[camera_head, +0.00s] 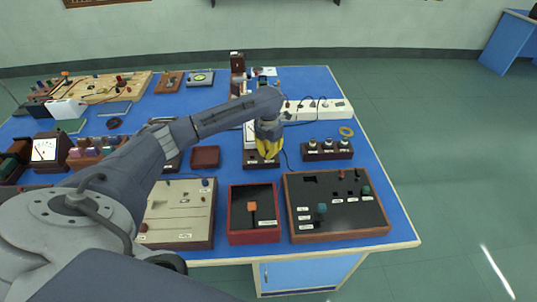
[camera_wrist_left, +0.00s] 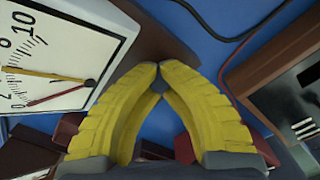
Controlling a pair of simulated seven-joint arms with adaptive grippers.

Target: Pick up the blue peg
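A small dark blue knob (camera_head: 205,182), which may be the blue peg, stands on the upper right part of the beige board at the front of the bench. My left gripper (camera_head: 267,157) points down over a dark block in the middle of the bench, right of and beyond that knob. In the left wrist view its yellow fingers (camera_wrist_left: 159,70) come together at the tips, and I make out nothing held between them. I cannot make out the blue peg in that view. My right gripper is out of view.
A red-rimmed box with an orange knob (camera_head: 253,207) and a brown-framed black panel (camera_head: 300,228) with green pegs stand at the front. A block with several terminals (camera_head: 327,150) is right of my gripper. A dial meter (camera_wrist_left: 60,52) is close to the left finger.

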